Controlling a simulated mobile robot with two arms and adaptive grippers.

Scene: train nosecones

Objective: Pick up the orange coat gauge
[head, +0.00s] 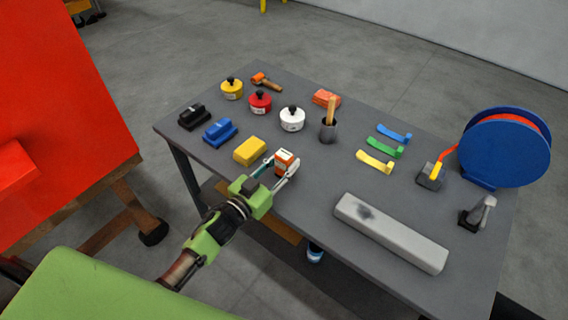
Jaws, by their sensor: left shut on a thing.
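The orange coat gauge (286,157), a small block with a white lower part, is near the front edge of the grey table, left of the table's middle. My left gripper (280,166) comes in from the lower left and its two fingers are shut on the gauge, one on each side. I cannot tell whether the gauge still touches the table top. My right gripper does not show.
The grey table (315,178) holds a yellow block (250,151) close left of the gauge and a dark cup (328,131) with a brush behind it. A long grey block (390,232) lies right. A blue reel (504,148) stands at the right end.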

